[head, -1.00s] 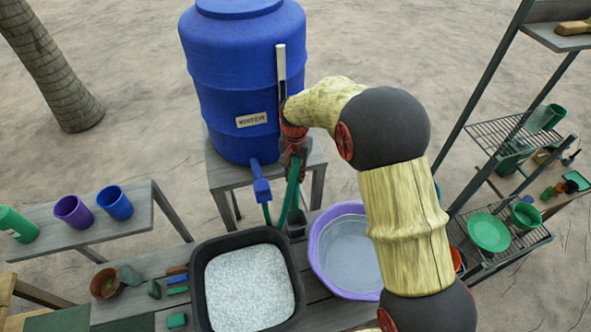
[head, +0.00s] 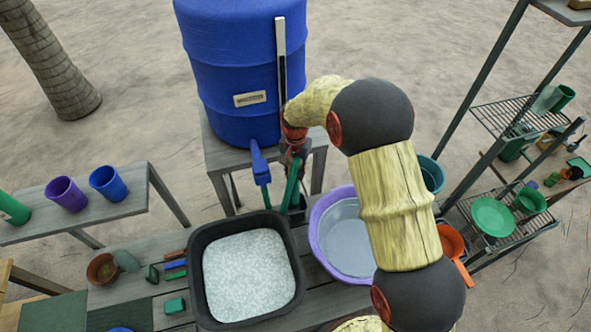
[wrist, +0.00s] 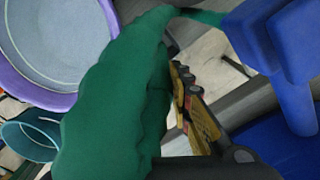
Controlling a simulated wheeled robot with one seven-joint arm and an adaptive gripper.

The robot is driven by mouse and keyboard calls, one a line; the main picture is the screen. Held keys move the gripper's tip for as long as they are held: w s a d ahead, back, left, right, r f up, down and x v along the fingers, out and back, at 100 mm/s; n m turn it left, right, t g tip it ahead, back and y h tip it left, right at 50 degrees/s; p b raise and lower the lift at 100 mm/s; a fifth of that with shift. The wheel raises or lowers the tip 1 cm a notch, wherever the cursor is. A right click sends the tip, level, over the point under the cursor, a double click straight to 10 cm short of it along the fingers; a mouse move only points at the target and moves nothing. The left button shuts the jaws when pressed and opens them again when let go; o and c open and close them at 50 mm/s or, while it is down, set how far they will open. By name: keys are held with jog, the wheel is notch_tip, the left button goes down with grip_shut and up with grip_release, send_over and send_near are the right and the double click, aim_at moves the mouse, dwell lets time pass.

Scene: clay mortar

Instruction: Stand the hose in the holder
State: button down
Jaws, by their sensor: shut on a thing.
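The green hose (head: 291,184) hangs below my gripper (head: 294,150) in the head view, beside the blue tap (head: 261,170). My gripper is shut on the hose. Its lower part reaches down to the small dark holder (head: 298,203) at the bench edge; I cannot tell whether the end is inside or just in front of it. In the wrist view the hose (wrist: 115,100) fills the middle, with a yellow and black finger (wrist: 197,115) beside it. The holder cannot be made out there.
The blue water barrel (head: 235,70) stands behind on a grey stand. A black tub of pale grains (head: 203,290) and a purple basin of water (head: 322,250) flank the spot on the bench. Wire shelving (head: 470,205) stands right; cups (head: 108,183) stand left.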

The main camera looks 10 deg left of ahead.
aim_at(295, 167)
jog(key=shift+f+b, duration=1.85)
jog(key=shift+f, duration=1.8)
jog(key=c, duration=1.5)
grip_release()
jog(key=shift+c, duration=0.2)
jog(key=shift+o, duration=1.4)
jog(key=o, duration=0.5)
jog(key=shift+r+p, duration=2.7)
jog(key=shift+r, duration=2.75)
